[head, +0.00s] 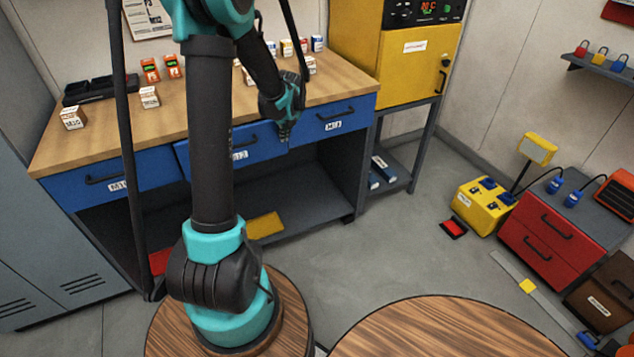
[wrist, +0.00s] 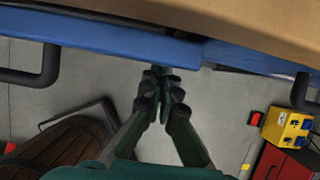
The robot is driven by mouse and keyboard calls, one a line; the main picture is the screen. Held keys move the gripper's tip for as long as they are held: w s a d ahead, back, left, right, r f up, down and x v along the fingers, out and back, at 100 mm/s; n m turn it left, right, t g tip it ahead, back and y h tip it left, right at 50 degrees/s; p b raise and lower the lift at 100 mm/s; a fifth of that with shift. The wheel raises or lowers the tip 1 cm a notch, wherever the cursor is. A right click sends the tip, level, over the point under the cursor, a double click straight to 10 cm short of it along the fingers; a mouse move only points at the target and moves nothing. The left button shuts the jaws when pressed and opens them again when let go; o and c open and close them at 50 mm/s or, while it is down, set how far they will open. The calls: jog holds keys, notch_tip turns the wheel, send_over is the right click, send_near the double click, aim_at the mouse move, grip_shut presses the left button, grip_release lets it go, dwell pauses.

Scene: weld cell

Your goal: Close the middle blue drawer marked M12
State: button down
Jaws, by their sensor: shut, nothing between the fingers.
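The middle blue drawer (head: 263,143) is in the workbench, partly hidden behind my arm in the head view. Only the end of its label, "12", shows beside the arm. Its front stands a little proud of the blue drawer on its right. In the wrist view its blue front (wrist: 100,36) runs across the upper left, with a black handle at the left edge, and a step separates it from the right drawer. My gripper (head: 285,132) is at the drawer's right end, fingers shut and empty. In the wrist view the fingertips (wrist: 160,72) are close to the drawer front; contact is unclear.
The left blue drawer (head: 80,190) and right blue drawer (head: 335,119) flank it. Small boxes stand on the wooden worktop (head: 205,95). A yellow machine (head: 415,65) stands at right. A red drawer cabinet (head: 540,245) is farther right.

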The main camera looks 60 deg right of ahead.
jog(key=shift+w+d, duration=0.45)
jog(key=shift+w, duration=0.25)
jog(key=shift+w+d, duration=0.4)
jog(key=shift+w, duration=0.25)
jog(key=shift+r, duration=0.1)
